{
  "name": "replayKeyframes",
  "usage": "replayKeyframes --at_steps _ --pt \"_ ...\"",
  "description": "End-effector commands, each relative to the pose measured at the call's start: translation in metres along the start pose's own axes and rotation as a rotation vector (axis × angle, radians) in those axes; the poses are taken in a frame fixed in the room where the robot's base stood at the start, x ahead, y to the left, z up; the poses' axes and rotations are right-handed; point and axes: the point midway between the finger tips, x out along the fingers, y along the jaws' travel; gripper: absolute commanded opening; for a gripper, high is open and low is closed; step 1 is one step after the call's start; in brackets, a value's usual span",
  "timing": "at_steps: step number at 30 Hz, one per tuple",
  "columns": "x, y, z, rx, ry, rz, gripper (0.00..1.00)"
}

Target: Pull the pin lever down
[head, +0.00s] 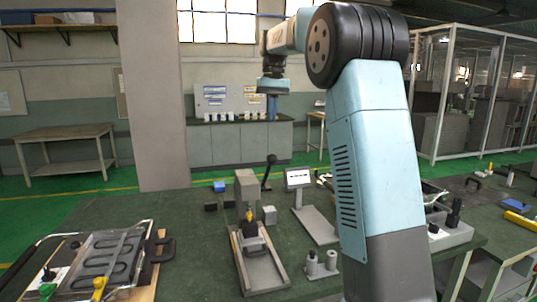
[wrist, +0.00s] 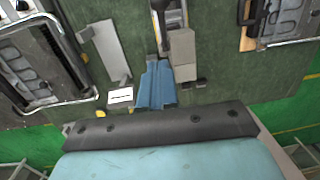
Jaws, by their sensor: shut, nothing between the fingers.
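The black pin lever (head: 268,170) with a rounded knob stands tilted up, at the right side of the grey press (head: 246,188) on the green table, in the head view. My gripper (head: 272,106), with blue fingers pointing down, is high above and behind the lever, apart from it. In the wrist view the shut, empty blue fingers (wrist: 155,82) overlap the area beside the press column (wrist: 182,50).
A small display (head: 298,178) with a grey plate (head: 316,225) stands right of the press. Two grey cylinders (head: 320,264) are in front. A tray with a heating element (head: 110,252) lies at the left.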

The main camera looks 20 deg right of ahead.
Motion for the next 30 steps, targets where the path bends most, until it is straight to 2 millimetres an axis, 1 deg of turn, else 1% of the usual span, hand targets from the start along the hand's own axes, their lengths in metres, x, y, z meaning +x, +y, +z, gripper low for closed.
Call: replayKeyframes --at_steps 1,6,20,23,26,30 --pt "0.002 0.001 -0.006 0.0 -0.008 -0.001 0.0" --pt "0.004 0.0 -0.015 -0.002 -0.024 -0.003 0.0" --pt "0.006 -0.002 -0.016 -0.005 -0.026 -0.003 0.0" --pt "0.013 -0.002 -0.016 -0.005 -0.026 -0.003 0.0" --pt "0.026 -0.003 -0.015 -0.006 -0.027 -0.003 0.0" --pt "0.05 -0.003 -0.015 -0.006 -0.027 -0.003 0.0"
